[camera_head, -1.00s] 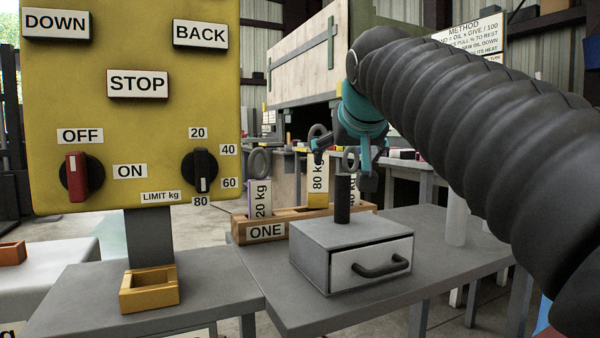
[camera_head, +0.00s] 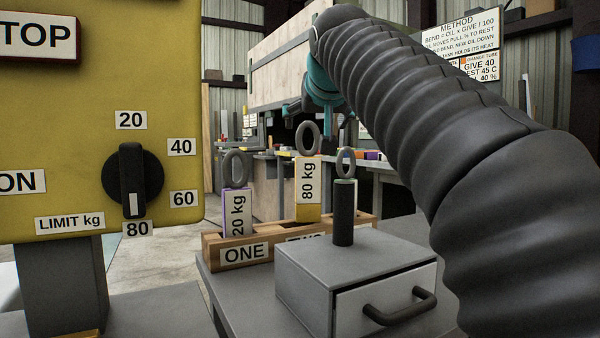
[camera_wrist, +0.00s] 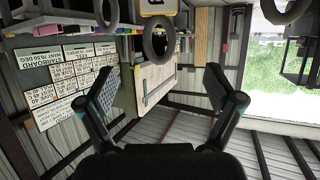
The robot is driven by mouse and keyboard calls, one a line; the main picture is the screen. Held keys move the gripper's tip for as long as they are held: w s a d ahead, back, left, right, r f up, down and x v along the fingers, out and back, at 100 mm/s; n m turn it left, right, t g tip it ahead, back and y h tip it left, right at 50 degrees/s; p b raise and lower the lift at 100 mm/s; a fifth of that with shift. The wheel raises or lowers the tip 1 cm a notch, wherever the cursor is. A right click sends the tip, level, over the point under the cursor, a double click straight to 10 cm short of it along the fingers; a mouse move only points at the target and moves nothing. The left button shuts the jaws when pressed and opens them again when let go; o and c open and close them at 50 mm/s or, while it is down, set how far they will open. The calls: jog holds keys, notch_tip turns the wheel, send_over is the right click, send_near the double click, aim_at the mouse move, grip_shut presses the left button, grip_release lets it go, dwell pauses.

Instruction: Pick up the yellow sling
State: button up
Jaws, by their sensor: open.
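The yellow sling (camera_head: 306,185) is a white 80 kg tag with a yellow lower part and a dark ring on top. It stands upright in the middle of a wooden rack (camera_head: 212,250). In the wrist view its ring (camera_wrist: 159,56) hangs at the top, between and beyond the fingers. My gripper (camera_head: 314,112) is teal and dark, open and empty, and appears above the rack. Its spread fingers show in the wrist view (camera_wrist: 160,88), apart from the ring.
A purple-edged 20 kg sling (camera_head: 237,210) stands left of it in the slot marked ONE. Another ring (camera_head: 346,163) shows to the right, its tag mostly hidden by a black post (camera_head: 344,214) on a grey drawer box (camera_head: 350,262). A yellow control panel (camera_head: 80,130) fills the left.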

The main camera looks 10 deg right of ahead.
aim_at(309, 143)
jog(key=x, duration=1.2)
jog(key=shift+w+f, duration=0.2)
jog(key=shift+r, duration=0.1)
grip_shut()
